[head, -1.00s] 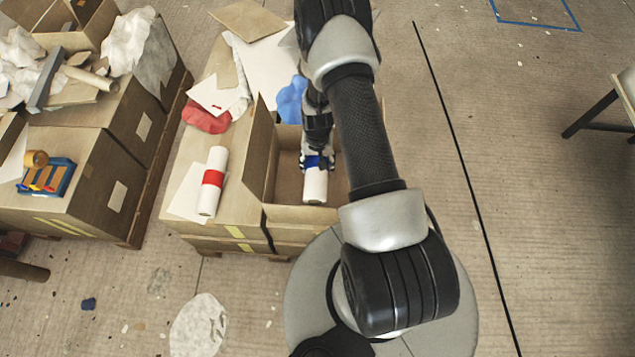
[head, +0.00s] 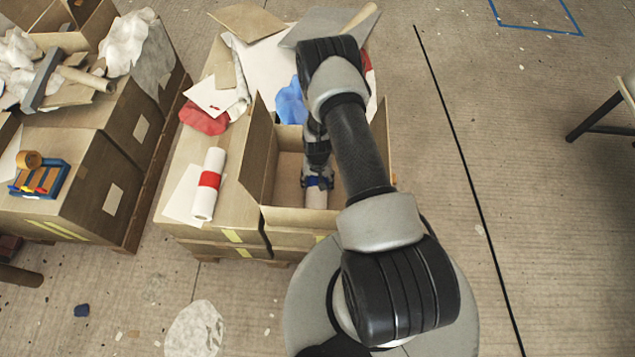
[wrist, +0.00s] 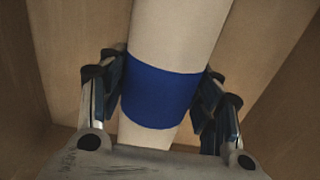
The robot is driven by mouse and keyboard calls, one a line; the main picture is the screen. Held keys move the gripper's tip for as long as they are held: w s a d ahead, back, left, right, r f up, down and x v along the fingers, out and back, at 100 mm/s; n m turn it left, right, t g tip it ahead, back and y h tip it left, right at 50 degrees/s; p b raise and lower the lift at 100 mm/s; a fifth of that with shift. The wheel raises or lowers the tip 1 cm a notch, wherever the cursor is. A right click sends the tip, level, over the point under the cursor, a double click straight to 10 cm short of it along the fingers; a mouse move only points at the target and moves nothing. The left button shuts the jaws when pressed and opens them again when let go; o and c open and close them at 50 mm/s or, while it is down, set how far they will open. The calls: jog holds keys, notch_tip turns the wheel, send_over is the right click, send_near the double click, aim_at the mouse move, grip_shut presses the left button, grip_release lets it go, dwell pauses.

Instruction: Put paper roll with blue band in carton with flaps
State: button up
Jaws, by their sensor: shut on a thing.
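The white paper roll with the blue band (head: 316,197) is inside the open carton (head: 272,172), low between its walls. In the wrist view the blue band (wrist: 161,97) lies between the two fingers of my gripper (wrist: 160,98), which is shut on it. The cardboard walls and bottom show around the roll. My gripper (head: 317,182) points down into the carton in the head view. My arm hides part of the carton's right side. Whether the roll touches the carton bottom I cannot tell.
A white roll with a red band (head: 208,184) lies left of the carton on a box top. Red cloth (head: 203,118) and blue cloth (head: 291,100) lie behind. More boxes with scraps stand at the far left. Floor on the right is mostly clear.

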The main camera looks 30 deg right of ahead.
jog(key=shift+f, duration=0.15)
jog(key=o, duration=1.4)
jog(key=shift+o, duration=0.2)
